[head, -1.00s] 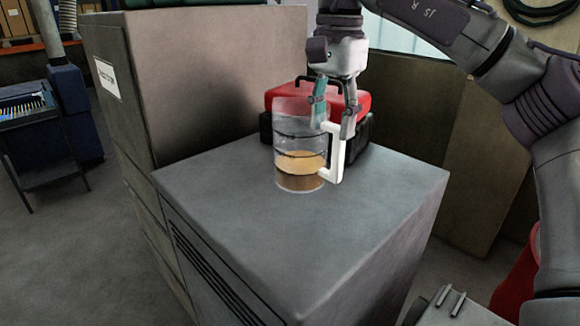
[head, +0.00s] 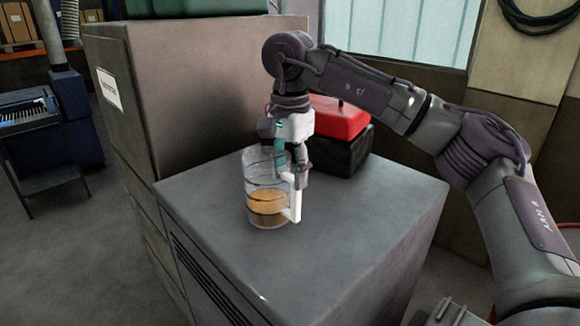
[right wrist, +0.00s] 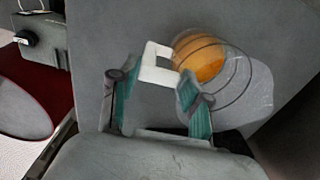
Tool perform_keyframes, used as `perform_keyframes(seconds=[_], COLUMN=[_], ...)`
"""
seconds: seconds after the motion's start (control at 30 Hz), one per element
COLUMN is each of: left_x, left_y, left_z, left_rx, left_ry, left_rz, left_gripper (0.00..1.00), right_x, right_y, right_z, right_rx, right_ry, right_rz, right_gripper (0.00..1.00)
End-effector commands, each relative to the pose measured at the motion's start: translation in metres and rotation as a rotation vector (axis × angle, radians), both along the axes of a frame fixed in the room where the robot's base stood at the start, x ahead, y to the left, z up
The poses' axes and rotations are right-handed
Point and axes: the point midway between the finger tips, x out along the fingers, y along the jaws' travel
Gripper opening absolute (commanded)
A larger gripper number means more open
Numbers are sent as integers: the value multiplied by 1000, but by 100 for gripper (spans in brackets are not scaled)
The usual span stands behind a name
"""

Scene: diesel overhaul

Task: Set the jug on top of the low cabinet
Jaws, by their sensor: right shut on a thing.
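The jug (head: 266,203) is clear, with amber liquid in its lower part and a white handle (head: 295,200). It is upright over the top of the grey low cabinet (head: 345,235), towards the left side of that top. I cannot tell whether its base touches the surface. My right gripper (head: 290,172) is shut on the jug, at its handle. In the right wrist view the white handle (right wrist: 156,58) shows by the fingertips, with the orange liquid of the jug (right wrist: 203,62) beyond. My left gripper is not in view.
A red and black toolbox (head: 340,135) stands at the back of the low cabinet's top, behind my right gripper. A tall grey cabinet (head: 215,90) rises at the left back. The front and right of the low top are bare.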

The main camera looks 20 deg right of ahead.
Motion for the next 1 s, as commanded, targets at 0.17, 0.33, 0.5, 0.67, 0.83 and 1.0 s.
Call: perform_keyframes(seconds=[0.17, 0.33, 0.5, 0.67, 0.83, 1.0], left_x=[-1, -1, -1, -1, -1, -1], left_y=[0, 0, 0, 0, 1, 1], left_z=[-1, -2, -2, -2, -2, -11], left_rx=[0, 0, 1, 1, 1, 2], left_ry=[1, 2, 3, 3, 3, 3], left_rz=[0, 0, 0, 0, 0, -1], left_gripper=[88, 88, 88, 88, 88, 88], right_x=[0, 0, 0, 0, 0, 0], right_y=[0, 0, 0, 0, 0, 1], right_z=[1, -2, -2, -2, 4, 32], right_rx=[1, 0, 0, 0, 0, 1], right_ry=[-4, -1, -1, -1, -2, -5], right_rz=[0, 0, 0, 0, 0, -1], right_gripper=[0, 57, 72, 72, 72, 72])
